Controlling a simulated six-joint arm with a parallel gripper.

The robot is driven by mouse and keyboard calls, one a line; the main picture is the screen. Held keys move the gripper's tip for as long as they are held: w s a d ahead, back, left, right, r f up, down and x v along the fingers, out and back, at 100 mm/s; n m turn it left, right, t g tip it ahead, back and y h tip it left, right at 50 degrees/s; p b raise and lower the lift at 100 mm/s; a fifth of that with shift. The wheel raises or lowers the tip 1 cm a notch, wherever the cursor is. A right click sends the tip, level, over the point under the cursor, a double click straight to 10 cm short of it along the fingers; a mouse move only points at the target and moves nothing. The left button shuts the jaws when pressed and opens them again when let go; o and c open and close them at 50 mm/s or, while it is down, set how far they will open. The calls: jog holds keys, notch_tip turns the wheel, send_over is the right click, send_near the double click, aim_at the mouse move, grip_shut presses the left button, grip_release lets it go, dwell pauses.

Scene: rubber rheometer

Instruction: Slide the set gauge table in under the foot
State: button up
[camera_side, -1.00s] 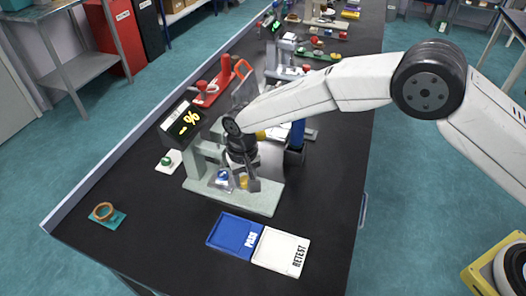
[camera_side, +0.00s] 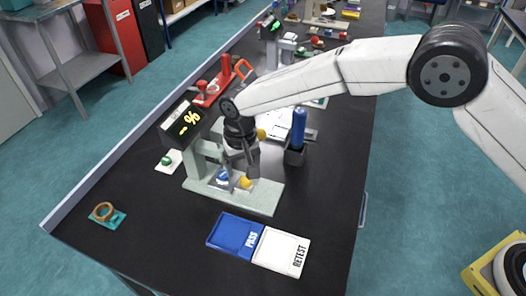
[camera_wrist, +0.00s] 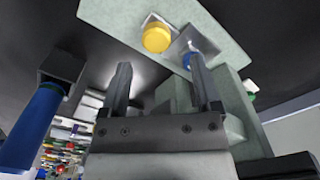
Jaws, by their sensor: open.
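The gauge stands on a pale grey-green base (camera_side: 258,200) with a column and a display (camera_side: 182,125) reading "- %". On the base are a round yellow knob (camera_side: 245,182) on a small pale plate, and beside it a blue part (camera_side: 223,177) at a metallic plate. In the wrist view the yellow knob (camera_wrist: 156,38) and the metallic plate (camera_wrist: 202,42) lie close together. The blue part is partly behind a finger there. The foot is not clearly seen. I cannot tell which plate is the table. My gripper (camera_side: 246,165) is open and empty, just above the knob, apart from it.
A blue PASS tray (camera_side: 232,235) and a white RETEST tray (camera_side: 283,250) lie in front. A blue-handled tool stands in a dark holder (camera_side: 294,156) at right. A brown ring (camera_side: 103,211) sits on a teal pad at left.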

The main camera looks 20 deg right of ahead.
jog(key=shift+r, duration=1.8)
jog(key=shift+d+r, duration=0.15)
jog(key=shift+d, duration=0.3)
jog(key=s+d+r+t, duration=0.15)
jog(key=s+d, duration=0.45)
jog(key=d, duration=0.6)
jog(key=s+d+r+t, duration=0.1)
jog(key=s+d+r, duration=0.3)
jog(key=d, duration=0.9)
jog(key=s+d+f, duration=0.2)
jog(key=s+d, duration=0.3)
jog(key=s, duration=0.5)
jog(key=shift+s+d+f, duration=0.2)
jog(key=shift+s, duration=0.05)
